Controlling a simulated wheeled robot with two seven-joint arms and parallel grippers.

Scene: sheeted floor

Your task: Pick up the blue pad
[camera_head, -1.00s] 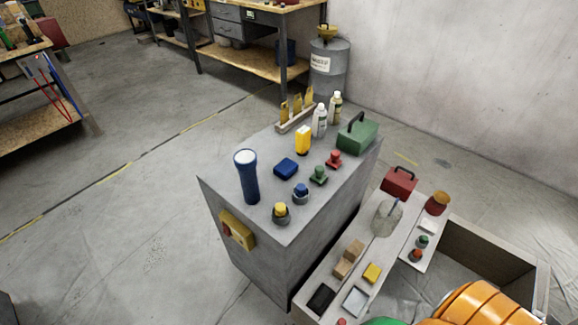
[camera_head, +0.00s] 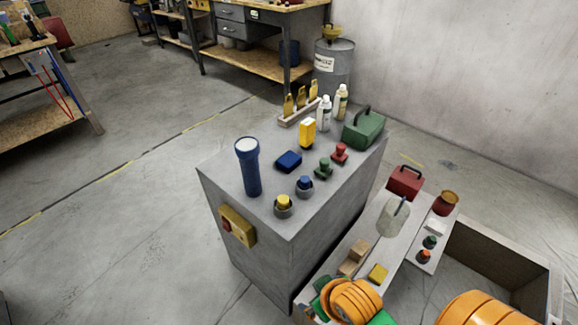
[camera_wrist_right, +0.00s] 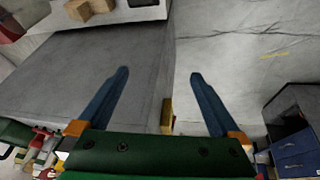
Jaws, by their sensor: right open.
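The blue pad (camera_head: 289,160) lies flat on top of the grey cabinet (camera_head: 232,172), near its middle in the head view. It is behind the blue and yellow knobs and to the right of the tall blue flashlight. My right gripper (camera_head: 318,291) is low at the bottom of the head view, in front of the cabinet and below its top, well apart from the pad. In the right wrist view, its two blue fingers (camera_wrist_right: 158,74) are spread apart with nothing between them. The pad is not seen there. My left gripper is not in view.
Close around the pad stand the flashlight (camera_head: 248,167), blue knob (camera_head: 304,187), yellow knob (camera_head: 283,205), green knob (camera_head: 323,168), red knob (camera_head: 340,153) and yellow box (camera_head: 307,132). Bottles and a green toolbox (camera_head: 363,129) stand farther back. A lower bench (camera_head: 385,252) with blocks is right.

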